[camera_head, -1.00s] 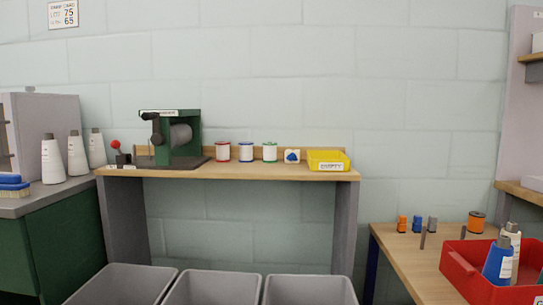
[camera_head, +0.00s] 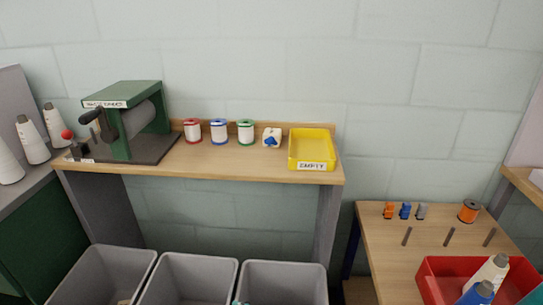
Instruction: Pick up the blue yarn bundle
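On the wooden shelf, a small white item with a blue part (camera_head: 271,138) sits between the green-rimmed spool and the yellow tray; it is too small to tell if the blue part is yarn. A white spool with blue rims (camera_head: 219,132) stands further left. A blue cone (camera_head: 477,294) shows in the red crate at the lower right, cut by the frame edge. I cannot tell which of these is the blue yarn bundle. Neither of my grippers is in view.
A yellow tray (camera_head: 311,163) labelled EMPTY stands at the shelf's right end, a green winding machine (camera_head: 140,120) at its left. Grey bins (camera_head: 283,285) stand below. The right table (camera_head: 385,250) holds small pegs and a red crate (camera_head: 436,268). The shelf front is mostly clear.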

